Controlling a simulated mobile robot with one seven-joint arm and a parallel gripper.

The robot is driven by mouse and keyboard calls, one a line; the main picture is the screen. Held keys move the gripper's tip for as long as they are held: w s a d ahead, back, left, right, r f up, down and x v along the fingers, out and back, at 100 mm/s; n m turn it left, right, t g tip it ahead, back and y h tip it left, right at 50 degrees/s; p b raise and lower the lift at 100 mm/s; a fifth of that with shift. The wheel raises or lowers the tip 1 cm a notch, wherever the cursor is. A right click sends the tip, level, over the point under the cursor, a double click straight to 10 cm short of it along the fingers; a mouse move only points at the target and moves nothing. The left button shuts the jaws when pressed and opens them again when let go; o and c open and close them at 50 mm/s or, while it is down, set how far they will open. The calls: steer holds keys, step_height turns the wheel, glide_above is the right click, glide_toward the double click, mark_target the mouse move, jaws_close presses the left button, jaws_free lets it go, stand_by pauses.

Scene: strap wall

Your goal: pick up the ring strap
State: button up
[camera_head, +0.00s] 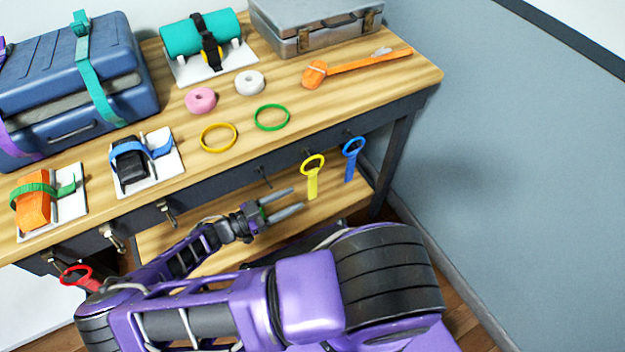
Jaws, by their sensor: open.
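Straps with a ring at the top hang from the front of the workbench (345,99). A yellow ring strap (312,182) and a blue ring strap (350,165) hang to the right of my gripper. A red ring strap (82,277) is at the lower left, partly hidden by my arm. I cannot tell which one the task names. My gripper (296,198) is open and empty in front of the bench's lower shelf. Its fingers point right toward the yellow ring strap, with a visible gap between them.
Yellow (218,138) and green (272,118) loops lie on the bench, near pink (201,100) and white (249,83) rolls. A blue suitcase (60,90), metal case (315,25) and orange ratchet strap (350,66) stand or lie there. An empty hook (263,178) is above my gripper.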

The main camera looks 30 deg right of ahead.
mark_target(309, 189)
steer(key=d, duration=0.7)
steer(key=shift+w+d+f, duration=0.1)
steer(key=shift+w+d, duration=0.15)
steer(key=shift+w, duration=0.15)
jaws_close()
